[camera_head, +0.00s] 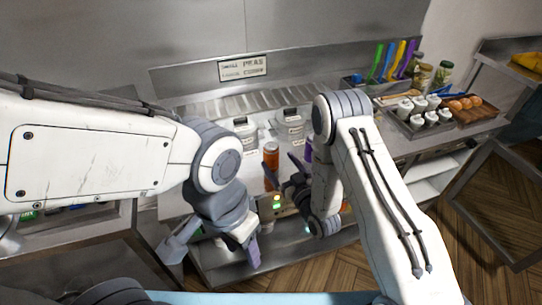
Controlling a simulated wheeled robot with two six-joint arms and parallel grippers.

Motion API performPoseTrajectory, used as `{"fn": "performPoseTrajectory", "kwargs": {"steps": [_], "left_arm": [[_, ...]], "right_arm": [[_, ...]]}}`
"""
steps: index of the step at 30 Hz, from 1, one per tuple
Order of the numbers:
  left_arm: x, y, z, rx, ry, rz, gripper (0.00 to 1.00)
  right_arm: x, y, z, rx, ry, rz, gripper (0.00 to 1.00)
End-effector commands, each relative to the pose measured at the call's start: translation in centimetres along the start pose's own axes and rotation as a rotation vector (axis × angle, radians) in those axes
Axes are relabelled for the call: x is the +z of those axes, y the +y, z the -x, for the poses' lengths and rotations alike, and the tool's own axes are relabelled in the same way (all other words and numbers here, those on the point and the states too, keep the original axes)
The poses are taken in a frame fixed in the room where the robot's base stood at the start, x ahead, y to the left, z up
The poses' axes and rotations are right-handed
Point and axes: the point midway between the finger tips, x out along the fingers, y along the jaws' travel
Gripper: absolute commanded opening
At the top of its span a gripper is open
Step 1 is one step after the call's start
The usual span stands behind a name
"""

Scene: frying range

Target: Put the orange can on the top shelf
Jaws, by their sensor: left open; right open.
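An orange can (270,160) stands upright near the front of a light shelf surface (178,203), in the middle of the view. My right gripper (284,176) has dark fingers that are open just right of and in front of the can. I cannot tell whether they touch it. My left gripper (212,252) is open and empty, lower and to the left, in front of the shelf unit. My arms hide part of the shelf surface.
Two white-labelled jars (291,127) stand behind the can, and a purple can (308,148) is partly hidden by my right arm. A lower metal shelf (290,250) lies below.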

Motion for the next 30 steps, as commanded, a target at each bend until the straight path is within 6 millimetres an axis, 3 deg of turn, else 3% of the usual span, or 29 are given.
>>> {"fn": "performPoseTrajectory", "kwargs": {"steps": [18, 26, 27, 30], "left_arm": [[-0.2, 0.2, 3.3, 0.000, 0.000, 0.002, 0.50], [-0.2, 0.2, 3.2, 0.000, 0.000, 0.002, 0.50], [-0.2, 0.2, 3.2, 0.000, 0.000, 0.002, 0.50], [-0.2, 0.2, 3.2, 0.000, 0.000, 0.002, 0.50]], "right_arm": [[0.0, 0.1, -6.4, -0.001, -0.002, -0.001, 1.00], [0.2, 0.2, -6.7, 0.000, -0.003, -0.001, 1.00], [0.2, 0.2, -6.7, 0.000, -0.002, -0.001, 0.92], [0.2, 0.2, -6.7, 0.000, -0.002, -0.001, 0.54]]}}
